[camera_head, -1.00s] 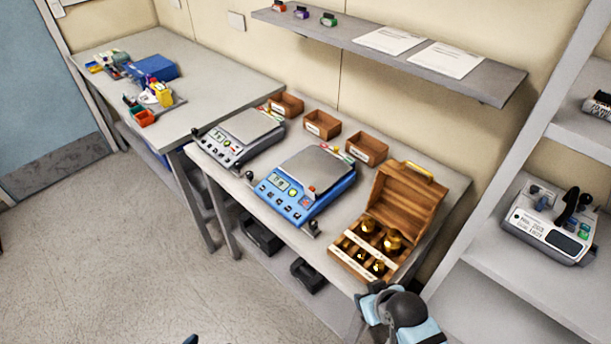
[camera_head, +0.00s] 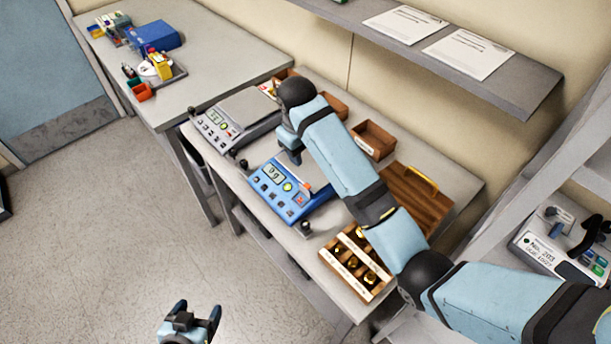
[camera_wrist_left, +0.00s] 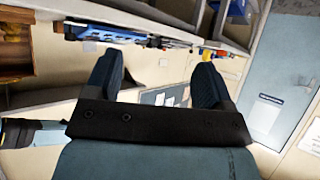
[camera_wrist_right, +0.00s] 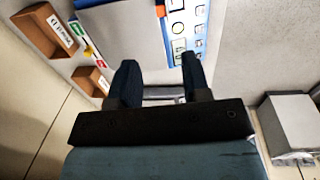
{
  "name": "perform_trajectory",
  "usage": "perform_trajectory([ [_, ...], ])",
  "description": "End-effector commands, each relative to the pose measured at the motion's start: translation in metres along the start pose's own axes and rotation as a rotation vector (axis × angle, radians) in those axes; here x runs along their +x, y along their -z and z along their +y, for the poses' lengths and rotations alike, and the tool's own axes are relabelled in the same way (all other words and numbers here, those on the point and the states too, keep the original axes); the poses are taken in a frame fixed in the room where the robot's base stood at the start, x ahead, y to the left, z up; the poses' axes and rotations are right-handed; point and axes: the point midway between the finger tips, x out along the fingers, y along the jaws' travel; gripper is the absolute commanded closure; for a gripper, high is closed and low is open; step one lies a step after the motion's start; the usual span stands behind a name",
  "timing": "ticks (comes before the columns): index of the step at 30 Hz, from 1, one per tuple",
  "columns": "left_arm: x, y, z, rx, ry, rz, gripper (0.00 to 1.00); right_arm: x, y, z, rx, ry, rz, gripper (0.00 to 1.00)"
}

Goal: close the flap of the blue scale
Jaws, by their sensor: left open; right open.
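The blue scale (camera_head: 283,193) stands on the bench, its display and buttons facing the front edge. My right arm covers much of its weighing plate in the head view. My right gripper (camera_head: 292,155) is over the rear left part of the scale; contact cannot be told. In the right wrist view the scale's pale plate (camera_wrist_right: 135,35) and blue button panel lie beyond the open, empty fingers (camera_wrist_right: 158,80). I cannot make out the flap. My left gripper (camera_head: 197,312) is open and empty, in front of the bench over the floor. The scale's blue side (camera_wrist_left: 110,32) shows in the left wrist view.
A grey scale (camera_head: 235,118) stands left of the blue one. A wooden weight box (camera_head: 420,195), lid open, is to its right, under my right arm. Small brown bins (camera_head: 373,140) line the back. A wall shelf (camera_head: 450,60) overhangs the bench.

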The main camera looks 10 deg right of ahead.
Motion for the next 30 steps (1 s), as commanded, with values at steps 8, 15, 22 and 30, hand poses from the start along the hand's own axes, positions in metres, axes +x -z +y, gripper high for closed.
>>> perform_trajectory([
  [8, -0.010, -0.003, -0.001, 0.003, 0.001, -0.018, 0.24, 0.049, -0.002, 0.000, 0.000, 0.002, -0.005, 0.56],
  [15, -0.012, 0.001, -0.002, -0.005, 0.005, -0.018, 0.24, 0.099, -0.002, 0.000, 0.000, 0.001, -0.003, 0.56],
  [22, -0.007, 0.005, 0.000, -0.033, 0.012, -0.015, 0.24, 0.127, -0.001, 0.000, 0.000, 0.001, 0.000, 0.56],
  [30, -0.003, 0.006, -0.001, -0.036, 0.015, -0.014, 0.24, 0.135, -0.001, 0.000, 0.000, 0.000, 0.001, 0.56],
])
